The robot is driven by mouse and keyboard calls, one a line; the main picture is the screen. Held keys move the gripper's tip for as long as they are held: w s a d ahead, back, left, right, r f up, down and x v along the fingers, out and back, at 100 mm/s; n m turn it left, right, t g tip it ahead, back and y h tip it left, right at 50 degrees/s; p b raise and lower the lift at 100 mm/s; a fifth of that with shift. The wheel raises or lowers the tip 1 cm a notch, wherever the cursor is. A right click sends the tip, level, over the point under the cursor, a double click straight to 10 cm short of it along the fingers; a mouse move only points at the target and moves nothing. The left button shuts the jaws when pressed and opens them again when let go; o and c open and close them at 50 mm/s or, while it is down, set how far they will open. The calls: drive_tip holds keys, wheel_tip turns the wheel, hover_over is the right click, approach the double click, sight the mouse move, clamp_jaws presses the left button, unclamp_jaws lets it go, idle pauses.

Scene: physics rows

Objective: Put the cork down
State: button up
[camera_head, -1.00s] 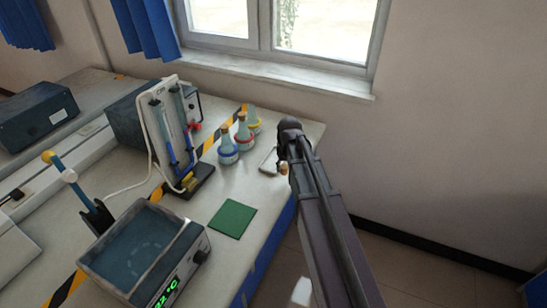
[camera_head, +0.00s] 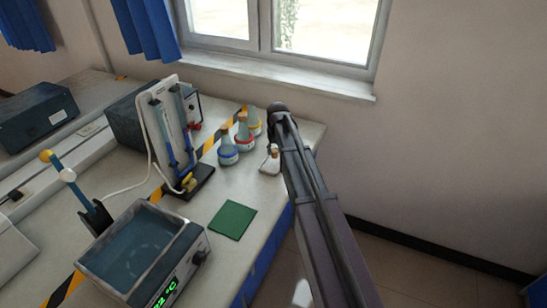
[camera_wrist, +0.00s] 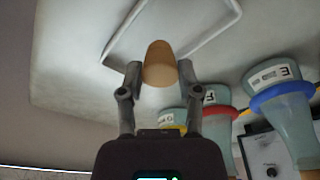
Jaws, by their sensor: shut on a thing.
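The cork (camera_wrist: 160,66) is tan and sits between the two fingers of my gripper (camera_wrist: 158,84), which is shut on it. In the head view the cork (camera_head: 274,149) is a small tan spot beside the end of my arm, and my fingers are mostly hidden there. Below or behind it is a small white tray (camera_head: 265,169) with a raised rim, on the bench near its right end. The tray's rim (camera_wrist: 198,40) also shows behind the cork in the wrist view. I cannot tell whether the cork touches anything below.
Flasks with blue (camera_head: 228,152), red (camera_head: 243,136) and yellow (camera_head: 254,122) bands stand just left of the tray. A green mat (camera_head: 233,220) lies nearer. A water bath (camera_head: 201,256) and a burette stand (camera_head: 205,178) are further left. The bench ends close on the right.

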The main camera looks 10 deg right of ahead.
sight(275, 151)
drive_tip(key=shift+f, duration=0.15)
drive_tip(key=shift+f+b, duration=1.65)
drive_tip(key=shift+b, duration=0.1)
drive_tip(key=shift+f, duration=0.1)
drive_tip(key=o, duration=0.7)
drive_tip(key=shift+o, duration=0.2)
drive_tip(key=shift+r, duration=0.2)
wheel_tip(275, 151, up, 12)
drive_tip(key=s+p, duration=0.1)
drive_tip(key=p, duration=1.1)
drive_tip(key=shift+s+d, duration=0.15)
drive_tip(key=shift+s, duration=0.25)
drive_tip(key=shift+f, duration=0.1)
